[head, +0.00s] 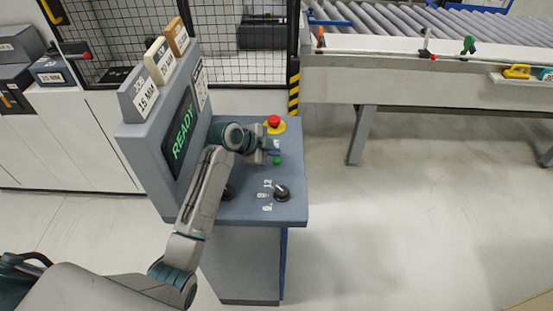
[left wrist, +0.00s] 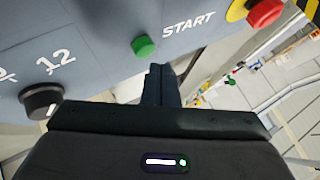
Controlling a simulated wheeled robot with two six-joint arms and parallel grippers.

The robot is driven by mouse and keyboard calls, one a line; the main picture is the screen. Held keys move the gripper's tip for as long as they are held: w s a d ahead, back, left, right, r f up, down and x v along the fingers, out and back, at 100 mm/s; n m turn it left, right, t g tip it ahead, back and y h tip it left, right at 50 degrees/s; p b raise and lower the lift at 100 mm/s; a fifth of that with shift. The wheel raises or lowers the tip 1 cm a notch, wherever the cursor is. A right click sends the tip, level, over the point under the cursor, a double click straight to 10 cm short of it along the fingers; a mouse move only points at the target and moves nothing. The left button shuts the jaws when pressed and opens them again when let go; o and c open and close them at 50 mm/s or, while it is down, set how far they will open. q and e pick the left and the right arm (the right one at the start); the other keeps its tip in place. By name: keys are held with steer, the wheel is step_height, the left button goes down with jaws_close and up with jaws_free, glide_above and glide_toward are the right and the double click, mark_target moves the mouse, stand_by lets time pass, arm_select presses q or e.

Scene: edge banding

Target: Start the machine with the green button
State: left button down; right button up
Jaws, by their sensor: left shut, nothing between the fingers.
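The green button (head: 277,160) is on the sloped top of the grey control console (head: 290,215), beside the word START. It also shows in the left wrist view (left wrist: 143,45), just beyond my fingertips. My left gripper (head: 271,151) is shut and empty, close over the panel by the button. In the left wrist view its closed fingers (left wrist: 158,72) point toward the panel, slightly right of the button, with a gap that I cannot measure. The console's screen (head: 181,132) reads READY in green. My right gripper is not in view.
A red emergency stop (head: 274,122) on a yellow base sits behind the button. A black rotary knob (head: 282,193) is nearer the front. A roller conveyor (head: 420,70) stands at the back right. Black mesh fencing (head: 130,40) is behind the console. The floor at right is clear.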

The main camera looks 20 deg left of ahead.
arm_select(q)
steer(key=shift+f, duration=0.1)
stand_by(0.7)
steer(key=shift+f, duration=0.35)
